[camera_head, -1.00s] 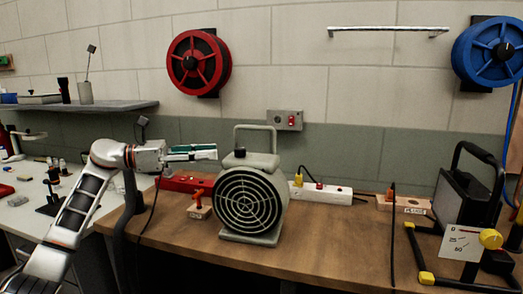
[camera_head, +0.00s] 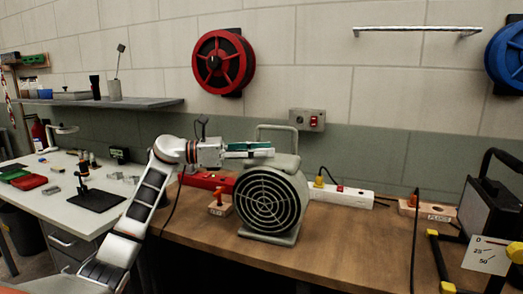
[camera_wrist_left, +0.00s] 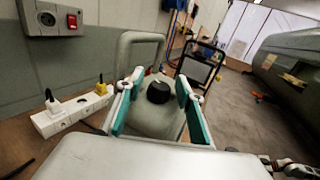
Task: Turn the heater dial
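The heater (camera_head: 270,203) is a grey-green box with a round front grille and a top carrying handle, standing on the wooden bench. Its black dial (camera_wrist_left: 158,92) is on top, seen in the left wrist view between my two finger pads; in the head view the gripper hides it. My left gripper (camera_head: 262,149) reaches in from the left over the heater's top. In the left wrist view the gripper (camera_wrist_left: 160,84) is open, one teal-padded finger on each side of the dial. I cannot tell whether either finger touches it.
The heater's handle (camera_wrist_left: 124,50) rises beside the fingers. A white power strip (camera_head: 350,196) with plugs lies right of the heater, and a red case (camera_head: 205,180) is at its left. A black work lamp (camera_head: 490,208) stands at the right. Bare bench (camera_head: 370,235) lies between.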

